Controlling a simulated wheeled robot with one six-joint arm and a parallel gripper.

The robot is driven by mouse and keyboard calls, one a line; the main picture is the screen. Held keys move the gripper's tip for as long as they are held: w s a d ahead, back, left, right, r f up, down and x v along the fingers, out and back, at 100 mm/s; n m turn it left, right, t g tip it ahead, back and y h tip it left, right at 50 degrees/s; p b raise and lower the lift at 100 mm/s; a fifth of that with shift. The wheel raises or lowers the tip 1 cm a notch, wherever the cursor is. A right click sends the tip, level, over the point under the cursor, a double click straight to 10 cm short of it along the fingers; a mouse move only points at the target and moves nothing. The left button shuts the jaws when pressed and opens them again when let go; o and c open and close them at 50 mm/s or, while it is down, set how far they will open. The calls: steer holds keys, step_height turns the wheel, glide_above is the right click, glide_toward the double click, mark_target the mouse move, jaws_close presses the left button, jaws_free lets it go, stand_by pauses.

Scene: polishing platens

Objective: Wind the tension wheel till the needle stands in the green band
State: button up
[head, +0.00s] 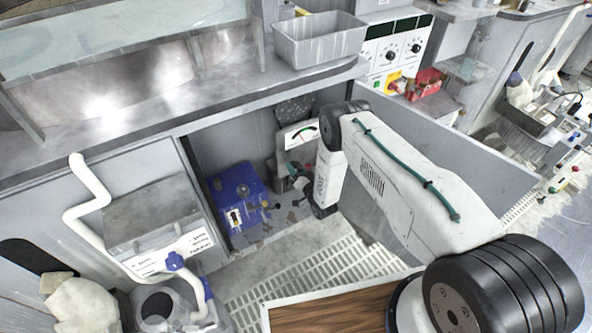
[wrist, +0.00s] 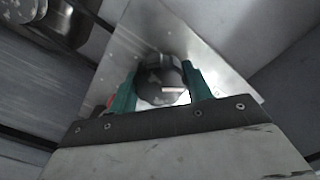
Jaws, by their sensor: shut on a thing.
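The tension wheel (wrist: 165,72) is a dark, round knob on a pale metal plate, seen in the wrist view. My gripper (wrist: 160,88) has its two green fingers shut on it, one at each side. In the head view my gripper (head: 296,172) reaches into the open cabinet under the bench, and the arm and fingers hide most of the wheel. Just above is the white gauge plate (head: 301,133) with a coloured arc. The needle is too small to tell against the green band. The gauge does not show in the wrist view.
A blue unit (head: 237,198) stands in the cabinet left of my gripper. An open cabinet door (head: 450,135) lies to the right. A grey bin (head: 318,42) sits on the bench above. A slatted floor grate (head: 325,270) lies in front.

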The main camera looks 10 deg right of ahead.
steer(key=o, duration=0.7)
steer(key=shift+d, duration=0.1)
steer(key=shift+s, duration=0.1)
steer(key=v, duration=0.7)
steer(key=shift+s+d, duration=0.1)
steer(key=shift+s, duration=0.2)
